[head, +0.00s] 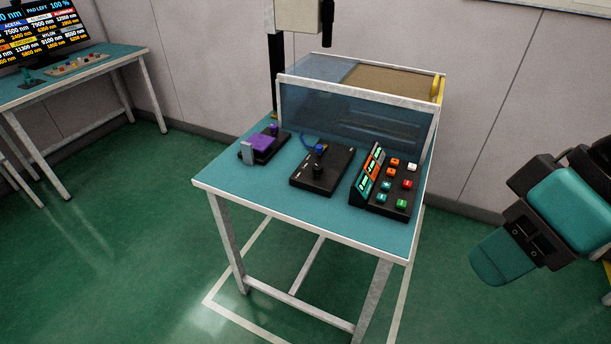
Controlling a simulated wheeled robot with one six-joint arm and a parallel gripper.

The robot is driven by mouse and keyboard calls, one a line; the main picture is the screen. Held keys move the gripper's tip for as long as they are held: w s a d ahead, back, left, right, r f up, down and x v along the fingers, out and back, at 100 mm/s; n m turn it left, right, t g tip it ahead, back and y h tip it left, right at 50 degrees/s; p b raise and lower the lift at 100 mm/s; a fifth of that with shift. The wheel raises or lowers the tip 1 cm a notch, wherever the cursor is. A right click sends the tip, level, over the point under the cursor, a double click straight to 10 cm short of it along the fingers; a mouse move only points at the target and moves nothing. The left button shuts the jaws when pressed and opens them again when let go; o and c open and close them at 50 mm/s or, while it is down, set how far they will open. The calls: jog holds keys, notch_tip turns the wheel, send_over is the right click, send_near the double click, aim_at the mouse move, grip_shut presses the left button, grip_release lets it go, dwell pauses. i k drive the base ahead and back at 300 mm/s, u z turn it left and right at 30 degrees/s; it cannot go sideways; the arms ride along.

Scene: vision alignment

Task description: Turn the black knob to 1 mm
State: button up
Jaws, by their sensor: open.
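The black knob (317,171) stands on top of a low black box (330,183) in the middle of the table. A blue knob (319,149) sits just behind it on the same box. Where the black knob points is too small to read. My gripper (503,258), teal and black, hangs at the right, off the table's right side and well apart from the knob. It is open, and nothing shows in it.
A keypad box (388,191) with coloured buttons and a lit readout stands right of the knob box. A purple-topped device (263,142) stands left. A clear-walled enclosure (358,118) rises behind them. The table's front strip (290,199) is bare. Another table with a screen (42,34) stands far left.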

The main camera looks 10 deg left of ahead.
aim_at(317, 168)
jog(key=u, duration=0.6)
jog(key=i, duration=1)
